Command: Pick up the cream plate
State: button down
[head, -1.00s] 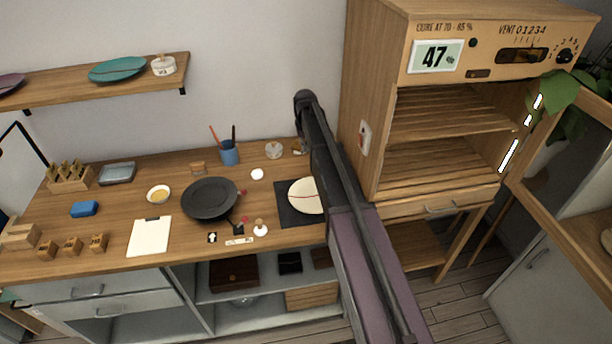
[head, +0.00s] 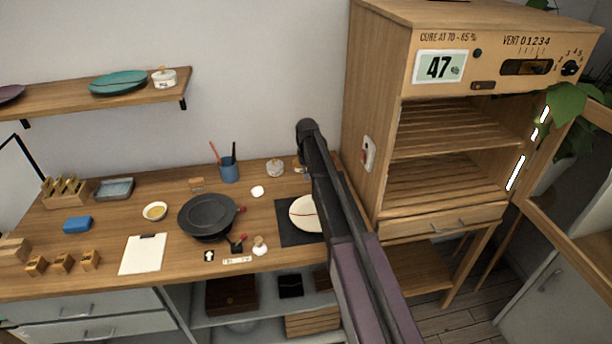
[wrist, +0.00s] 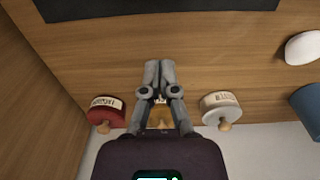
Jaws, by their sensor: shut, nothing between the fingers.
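The cream plate (head: 302,212) lies on a black mat (head: 287,233) at the right end of the wooden bench in the head view. A thin dark red line runs across it, and my arm hides its right part. The plate is not visible in the wrist view, where only an edge of the black mat (wrist: 150,8) shows at the top. My gripper (wrist: 160,66) is shut and empty over bare wood, near the back jars and apart from the mat. My arm hides the gripper in the head view.
A red-sided jar (wrist: 105,113) and a white jar (wrist: 221,108) flank my gripper. A blue cup (head: 229,171) and a black pan (head: 205,214) stand left of the mat. A wooden cabinet (head: 378,120) with an open door rises at right.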

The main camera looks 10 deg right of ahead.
aim_at(317, 222)
jog(key=shift+s+f+b, duration=0.1)
jog(key=shift+f+b, duration=2.3)
jog(key=shift+f, duration=0.3)
jog(key=s, duration=0.3)
jog(key=shift+s+r, duration=0.1)
jog(key=shift+r, duration=0.15)
jog(key=shift+s, duration=0.3)
jog(key=s, duration=1.4)
jog(key=shift+w, duration=0.2)
